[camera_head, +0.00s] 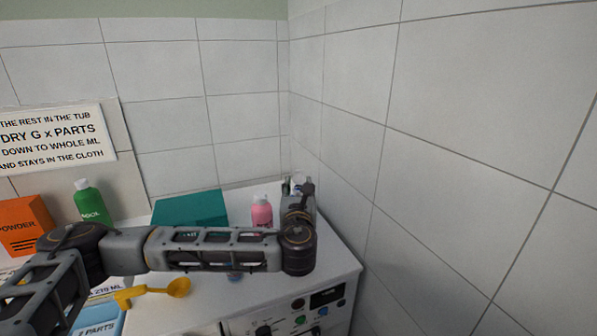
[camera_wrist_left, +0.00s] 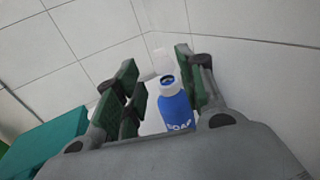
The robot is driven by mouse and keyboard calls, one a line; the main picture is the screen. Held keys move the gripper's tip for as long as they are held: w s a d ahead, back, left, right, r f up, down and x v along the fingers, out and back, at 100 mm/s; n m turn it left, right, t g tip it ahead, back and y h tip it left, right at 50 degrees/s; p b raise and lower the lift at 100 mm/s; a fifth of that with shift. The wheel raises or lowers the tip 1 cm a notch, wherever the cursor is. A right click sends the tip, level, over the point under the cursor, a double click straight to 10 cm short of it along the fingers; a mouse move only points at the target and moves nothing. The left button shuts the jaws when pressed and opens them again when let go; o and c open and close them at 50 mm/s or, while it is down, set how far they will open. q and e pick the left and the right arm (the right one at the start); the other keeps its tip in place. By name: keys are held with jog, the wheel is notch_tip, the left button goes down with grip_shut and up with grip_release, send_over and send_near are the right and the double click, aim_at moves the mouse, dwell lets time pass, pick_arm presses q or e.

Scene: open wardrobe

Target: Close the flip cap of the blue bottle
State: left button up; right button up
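In the left wrist view a blue bottle (camera_wrist_left: 177,110) lettered SOAP stands upright, with a dark opening at its top. A pale, whitish piece (camera_wrist_left: 163,57), seemingly its flip cap, stands raised behind the opening. My left gripper (camera_wrist_left: 160,80) is open, with one dark green-padded finger on each side of the bottle's top in this view. I cannot tell whether either finger touches it. In the head view my left gripper (camera_head: 298,187) is at the counter's back right corner, and I cannot make out the blue bottle behind my arm. My right gripper is not in view.
A pink bottle (camera_head: 262,212) stands just left of my left gripper. A teal box (camera_head: 190,208), a green bottle (camera_head: 91,203) and an orange powder box (camera_head: 24,225) stand farther left. A yellow scoop (camera_head: 178,288) lies in front. Tiled wall (camera_head: 420,150) bounds the right.

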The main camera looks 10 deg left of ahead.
aim_at(298, 173)
pick_arm(q)
jog(key=p+x, duration=0.1)
jog(key=x, duration=0.4)
jog(key=shift+w+r, duration=0.1)
jog(key=shift+w, duration=0.2)
jog(key=shift+p+x, duration=0.75)
jog(key=shift+x, duration=1.65)
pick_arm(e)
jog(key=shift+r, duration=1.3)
pick_arm(q)
jog(key=shift+c, duration=0.5)
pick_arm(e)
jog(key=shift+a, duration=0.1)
pick_arm(q)
jog(key=c, duration=0.4)
jog(key=shift+c, duration=1)
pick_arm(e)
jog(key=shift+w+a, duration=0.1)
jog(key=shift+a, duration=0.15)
